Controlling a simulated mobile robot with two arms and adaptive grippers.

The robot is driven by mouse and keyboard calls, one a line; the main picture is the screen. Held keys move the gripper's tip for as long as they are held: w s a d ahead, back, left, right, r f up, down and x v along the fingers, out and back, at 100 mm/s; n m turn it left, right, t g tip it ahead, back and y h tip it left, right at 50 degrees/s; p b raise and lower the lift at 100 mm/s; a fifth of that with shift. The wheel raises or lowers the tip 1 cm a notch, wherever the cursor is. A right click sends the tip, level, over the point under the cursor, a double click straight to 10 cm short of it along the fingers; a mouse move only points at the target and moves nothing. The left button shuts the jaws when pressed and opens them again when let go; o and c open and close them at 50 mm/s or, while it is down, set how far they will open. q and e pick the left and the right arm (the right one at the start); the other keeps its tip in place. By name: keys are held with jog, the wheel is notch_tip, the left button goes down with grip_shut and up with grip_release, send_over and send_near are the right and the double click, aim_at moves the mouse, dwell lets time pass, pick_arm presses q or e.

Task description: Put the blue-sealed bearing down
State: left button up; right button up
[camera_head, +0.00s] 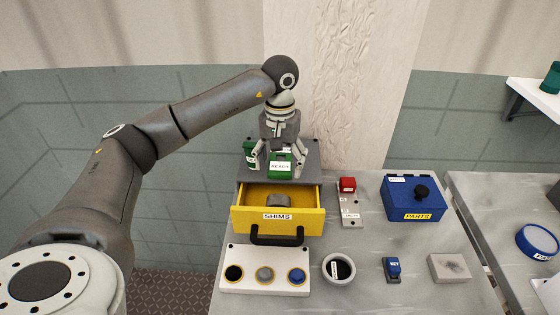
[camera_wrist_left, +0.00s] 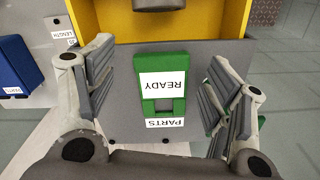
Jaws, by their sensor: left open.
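My left gripper (camera_head: 279,166) is open above the grey top of the drawer cabinet (camera_head: 310,160). Its fingers stand on either side of a green block labelled READY (camera_head: 281,169), with nothing gripped between them. The wrist view also shows the green block (camera_wrist_left: 177,58) between the spread fingers, with gaps at both sides. A round piece with a blue centre (camera_head: 296,275), which looks like the blue-sealed bearing, sits at the right of a white holder (camera_head: 240,252). A black-centred and a grey-centred piece sit beside it. My right gripper is not in view.
The yellow SHIMS drawer (camera_head: 250,221) stands open with a grey piece (camera_head: 279,201) inside. A second green item (camera_head: 250,152) is beside the left finger. A blue PARTS box (camera_head: 405,201), black-centred ring (camera_head: 339,268), blue KEY item (camera_head: 392,268) and grey block (camera_head: 449,267) stand to the right.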

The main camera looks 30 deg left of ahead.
pick_arm(q)
notch_tip(320, 180, up, 12)
jog(key=shift+r, duration=0.25)
dwell(0.5)
